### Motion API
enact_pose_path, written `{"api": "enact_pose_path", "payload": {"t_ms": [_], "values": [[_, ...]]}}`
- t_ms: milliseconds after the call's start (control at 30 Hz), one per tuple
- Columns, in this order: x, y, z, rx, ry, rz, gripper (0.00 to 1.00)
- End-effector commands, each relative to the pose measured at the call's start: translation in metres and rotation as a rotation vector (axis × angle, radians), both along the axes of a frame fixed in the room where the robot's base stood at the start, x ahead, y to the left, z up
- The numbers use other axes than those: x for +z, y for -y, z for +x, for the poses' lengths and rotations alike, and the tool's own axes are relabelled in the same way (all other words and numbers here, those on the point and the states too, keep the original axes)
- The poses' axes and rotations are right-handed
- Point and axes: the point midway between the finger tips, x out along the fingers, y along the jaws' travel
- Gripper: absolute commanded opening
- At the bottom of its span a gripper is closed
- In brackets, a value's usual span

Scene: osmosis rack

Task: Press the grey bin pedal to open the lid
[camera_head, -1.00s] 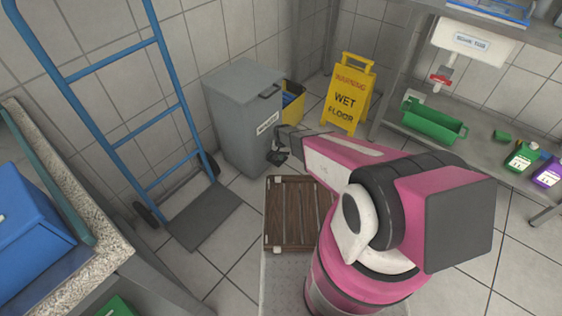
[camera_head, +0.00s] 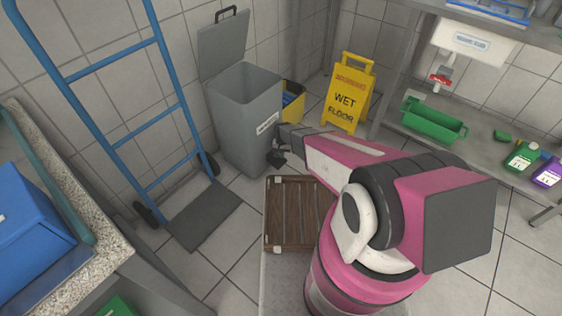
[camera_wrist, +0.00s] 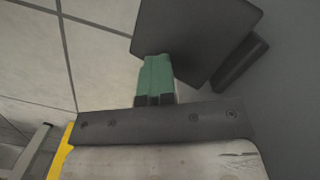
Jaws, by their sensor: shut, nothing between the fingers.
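The grey bin (camera_head: 243,125) stands against the wall in the head view, with a white label on its front. Its lid (camera_head: 224,45) is raised and tilted back toward the wall, with the handle at the top, and the bin's mouth is exposed. My gripper (camera_head: 276,158) is low in front of the bin, and its fingertips are hard to make out there. In the wrist view my gripper (camera_wrist: 156,64) is shut and empty, its green fingers overlapping a dark plate that looks like the pedal (camera_wrist: 200,35). Contact cannot be told for sure. The pedal is not distinguishable in the head view.
A yellow bucket (camera_head: 292,103) and a yellow wet-floor sign (camera_head: 347,92) stand right of the bin. A blue hand truck (camera_head: 122,146) stands to the left. A metal shelf is at the right.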

Motion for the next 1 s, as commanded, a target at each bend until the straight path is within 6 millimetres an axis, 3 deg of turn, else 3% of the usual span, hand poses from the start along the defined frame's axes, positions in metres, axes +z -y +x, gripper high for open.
{"api": "enact_pose_path", "payload": {"t_ms": [267, 800, 1000], "values": [[0.009, -0.001, 0.004, -0.001, 0.007, 0.002, 0.00], [0.098, 0.001, 0.009, 0.000, 0.002, 0.001, 0.00], [0.108, 0.001, 0.010, 0.000, 0.001, 0.000, 0.00]]}}
